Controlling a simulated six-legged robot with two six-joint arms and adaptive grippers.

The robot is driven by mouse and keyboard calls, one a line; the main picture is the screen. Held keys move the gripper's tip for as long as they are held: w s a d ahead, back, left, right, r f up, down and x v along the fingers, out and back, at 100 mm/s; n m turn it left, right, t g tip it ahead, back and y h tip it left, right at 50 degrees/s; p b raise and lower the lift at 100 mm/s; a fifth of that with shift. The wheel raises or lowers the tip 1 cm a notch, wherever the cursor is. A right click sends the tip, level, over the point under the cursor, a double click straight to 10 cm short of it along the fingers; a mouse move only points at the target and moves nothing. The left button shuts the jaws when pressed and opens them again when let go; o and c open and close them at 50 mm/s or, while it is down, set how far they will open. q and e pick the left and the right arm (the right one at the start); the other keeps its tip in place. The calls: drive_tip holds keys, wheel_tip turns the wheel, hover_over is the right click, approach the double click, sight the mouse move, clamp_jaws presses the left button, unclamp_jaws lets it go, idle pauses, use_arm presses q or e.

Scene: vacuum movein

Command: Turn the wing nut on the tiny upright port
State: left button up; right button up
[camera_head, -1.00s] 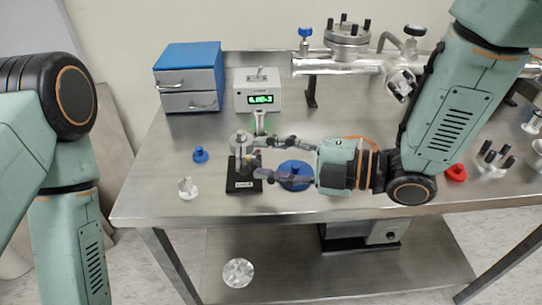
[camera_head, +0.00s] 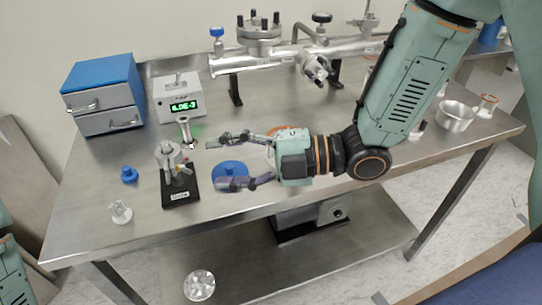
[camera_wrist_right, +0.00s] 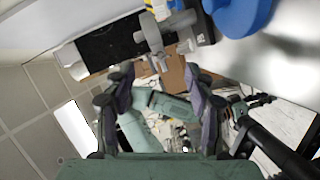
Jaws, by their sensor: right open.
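The small upright port (camera_head: 168,158) is a metal fitting with a clamp on a black labelled base (camera_head: 180,195), on the steel table. In the right wrist view the base (camera_wrist_right: 108,44) and the grey metal fitting (camera_wrist_right: 152,34) lie just beyond the fingertips. A small pronged part at the clamp looks like the wing nut (camera_wrist_right: 159,62), but it is too small to be sure. My right gripper (camera_head: 214,165) is open and empty, to the right of the port and apart from it, its fingers pointing left; it also shows in the right wrist view (camera_wrist_right: 158,75). My left gripper is out of view.
A blue disc (camera_head: 231,169) lies by my right fingers. A blue knob (camera_head: 129,175) and a small pale part (camera_head: 121,212) lie left of the base. Behind stand a gauge box (camera_head: 180,98), a blue-topped drawer unit (camera_head: 103,95) and a metal pipe assembly (camera_head: 285,58).

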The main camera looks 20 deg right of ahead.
drive_tip(key=shift+v, duration=3.3)
drive_tip(key=shift+s+d+r, duration=0.1)
drive_tip(key=shift+s+d, duration=0.1)
drive_tip(key=shift+d, duration=0.15)
